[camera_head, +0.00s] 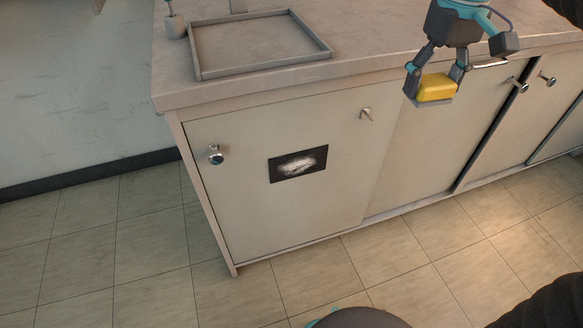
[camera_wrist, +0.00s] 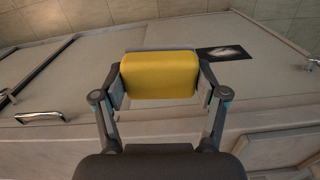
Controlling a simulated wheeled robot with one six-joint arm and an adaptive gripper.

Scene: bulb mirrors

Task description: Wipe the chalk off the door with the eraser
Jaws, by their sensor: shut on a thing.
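The eraser (camera_head: 436,87) is a yellow block with a grey underside. My gripper (camera_head: 436,86) is shut on it and holds it in the air in front of the cabinet, at the upper right of the head view. In the wrist view the eraser (camera_wrist: 160,75) sits between both fingers. The chalk (camera_head: 299,165) is a white smudge on a black panel (camera_head: 277,174) on the left cabinet door (camera_head: 240,215). The smudge also shows at the upper right of the wrist view (camera_wrist: 228,52). The eraser is apart from the door, to the right of the panel.
More handles (camera_head: 517,85) stick out farther right. A shallow tray (camera_head: 262,43) and a small cup (camera_head: 175,26) stand on the countertop (camera_head: 365,45). The tiled floor (camera_head: 130,265) in front is clear.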

